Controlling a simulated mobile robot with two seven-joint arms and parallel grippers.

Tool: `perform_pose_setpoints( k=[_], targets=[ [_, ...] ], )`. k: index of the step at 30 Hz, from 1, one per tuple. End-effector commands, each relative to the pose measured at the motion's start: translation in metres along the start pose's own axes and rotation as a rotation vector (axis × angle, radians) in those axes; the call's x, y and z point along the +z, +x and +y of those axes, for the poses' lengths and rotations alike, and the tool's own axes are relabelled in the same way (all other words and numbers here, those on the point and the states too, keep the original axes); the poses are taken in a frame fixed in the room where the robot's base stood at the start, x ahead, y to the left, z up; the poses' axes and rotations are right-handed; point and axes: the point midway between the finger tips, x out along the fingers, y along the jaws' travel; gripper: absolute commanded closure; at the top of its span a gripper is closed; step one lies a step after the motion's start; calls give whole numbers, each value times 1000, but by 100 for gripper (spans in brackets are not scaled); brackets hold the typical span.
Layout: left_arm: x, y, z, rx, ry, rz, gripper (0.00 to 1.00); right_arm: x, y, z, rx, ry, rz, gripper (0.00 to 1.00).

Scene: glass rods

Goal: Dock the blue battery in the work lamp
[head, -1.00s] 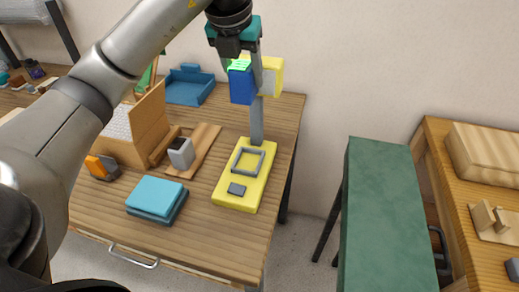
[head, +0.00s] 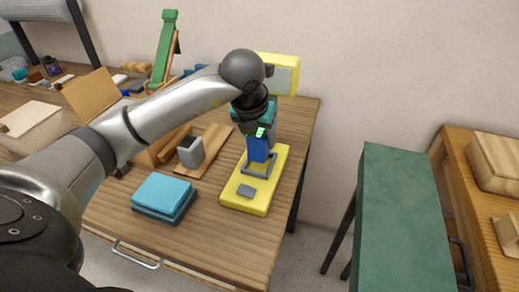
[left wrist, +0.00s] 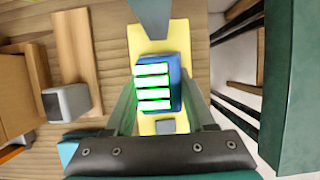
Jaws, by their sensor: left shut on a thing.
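The work lamp has a yellow base (head: 246,196) on the table with a grey square frame (head: 246,171) and a small grey pad on it. Its yellow lamp head (head: 284,62) shows behind my arm. My left gripper (head: 260,143) points down over the base, shut on the blue battery (head: 258,151), which is upright with its lower end at the grey frame. I cannot tell whether it is inside the frame or just above it. In the left wrist view the battery (left wrist: 175,98) sits between the fingers, with several lit green-edged bars on top. My right gripper is not in view.
A grey box (head: 191,152) on a wooden board stands left of the lamp, and a teal block (head: 162,196) lies nearer the front. A cardboard-coloured box is farther left. A green bench (head: 398,225) stands right of the table across a floor gap.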

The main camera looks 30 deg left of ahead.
Motion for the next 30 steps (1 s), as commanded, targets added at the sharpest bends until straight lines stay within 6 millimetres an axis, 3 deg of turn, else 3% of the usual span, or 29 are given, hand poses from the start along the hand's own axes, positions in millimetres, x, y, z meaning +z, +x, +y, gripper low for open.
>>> perform_pose_setpoints(
  k=[6, 17, 18, 25, 30],
  targets=[
    [-13, 30, 0, 0, 0, 2, 100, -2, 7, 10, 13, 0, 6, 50],
    [-14, 33, 0, -1, 0, -1, 100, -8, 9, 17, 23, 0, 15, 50],
    [-15, 34, 0, -1, 1, 2, 43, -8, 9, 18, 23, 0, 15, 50],
    [-14, 33, 0, 0, 1, 2, 17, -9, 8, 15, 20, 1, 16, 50],
    [-14, 33, 0, 0, 1, 1, 15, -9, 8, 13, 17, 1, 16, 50]
  ],
)
